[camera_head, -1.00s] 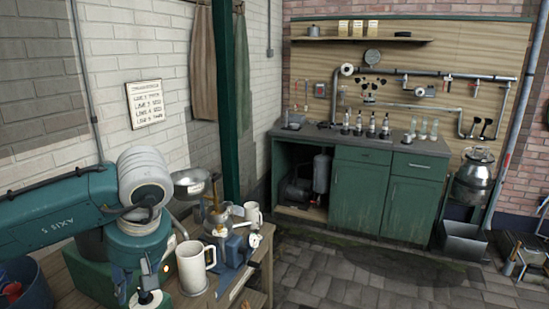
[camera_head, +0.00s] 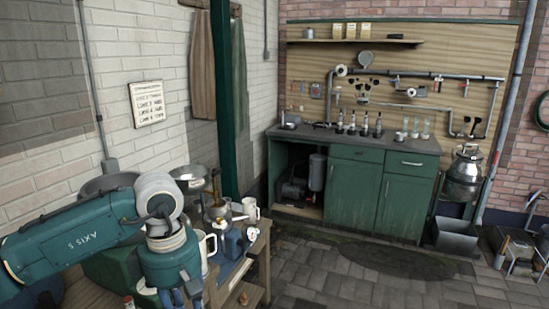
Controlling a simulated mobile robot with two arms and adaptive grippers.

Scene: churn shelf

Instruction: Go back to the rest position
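My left arm (camera_head: 85,240) comes in from the left, with its teal and white wrist joint (camera_head: 160,195) bent downward. My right arm and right gripper are not in view. The wrist stands in front of the wooden side table and partly hides a white mug (camera_head: 207,250). I cannot tell whether the arm touches anything there.
A green workbench (camera_head: 355,195) with bottles stands at the back. The paved floor (camera_head: 330,275) between is clear.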

